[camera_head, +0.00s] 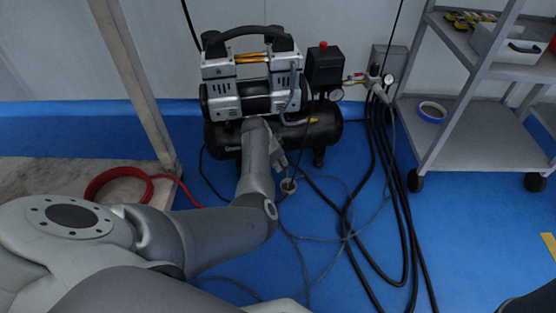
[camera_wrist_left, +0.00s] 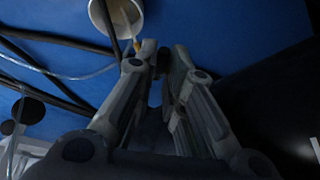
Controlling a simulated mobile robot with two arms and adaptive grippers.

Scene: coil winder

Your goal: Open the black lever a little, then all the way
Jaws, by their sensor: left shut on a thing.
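My left gripper (camera_head: 285,170) is low in front of the air compressor (camera_head: 262,90), close to the front underside of its black tank (camera_head: 322,130). In the left wrist view the two fingers (camera_wrist_left: 164,52) are closed in on a small dark piece (camera_wrist_left: 163,62), which looks like the black lever. Its full shape and how far it is turned are hidden by the fingers. In the head view my arm covers this spot. A white cup (camera_head: 288,187) is just below the fingertips; it also shows in the left wrist view (camera_wrist_left: 97,20). My right gripper is not in view.
Black hoses (camera_head: 385,200) and a thin grey cable run over the blue floor right of the arm. A grey cart (camera_head: 455,130) stands at the right with a blue tape roll (camera_head: 432,112) on its lower shelf. A red hose (camera_head: 100,182) lies at the left.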

